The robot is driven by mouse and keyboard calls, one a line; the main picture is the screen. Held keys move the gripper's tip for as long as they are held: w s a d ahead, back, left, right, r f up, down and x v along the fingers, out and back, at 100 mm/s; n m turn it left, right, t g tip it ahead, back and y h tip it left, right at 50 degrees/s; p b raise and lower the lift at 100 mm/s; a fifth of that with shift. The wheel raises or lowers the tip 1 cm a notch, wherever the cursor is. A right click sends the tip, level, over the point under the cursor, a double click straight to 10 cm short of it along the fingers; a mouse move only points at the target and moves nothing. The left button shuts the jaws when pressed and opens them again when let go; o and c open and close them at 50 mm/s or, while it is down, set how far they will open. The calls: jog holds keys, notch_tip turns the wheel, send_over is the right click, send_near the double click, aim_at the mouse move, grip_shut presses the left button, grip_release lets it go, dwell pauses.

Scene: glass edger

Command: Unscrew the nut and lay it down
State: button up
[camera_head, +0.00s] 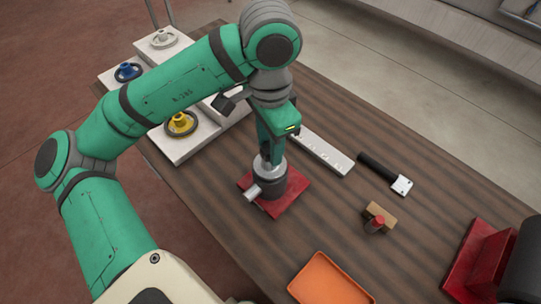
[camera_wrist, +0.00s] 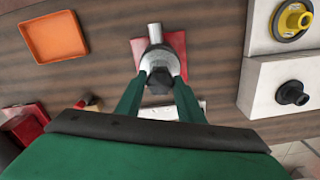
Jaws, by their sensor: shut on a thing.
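My gripper (camera_head: 274,160) points down over a fixture on the wooden table. In the wrist view my gripper (camera_wrist: 160,76) has its two green fingers closed around a dark nut (camera_wrist: 159,82). The nut sits at a round grey metal fitting (camera_wrist: 157,58) with a short pipe stub pointing sideways. The fitting stands on a dark cylindrical body (camera_head: 274,188) on a red square base (camera_head: 299,189). The fingers hide most of the nut in the head view. I cannot tell whether the nut is still on its thread.
An orange tray (camera_head: 328,280) lies at the front of the table. White blocks with a yellow handwheel (camera_head: 181,124) and a blue handwheel (camera_head: 128,72) stand left.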

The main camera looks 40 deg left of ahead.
jog(key=n, duration=0.7)
jog(key=shift+n, duration=0.3)
jog(key=n, duration=0.7)
jog(key=o, duration=1)
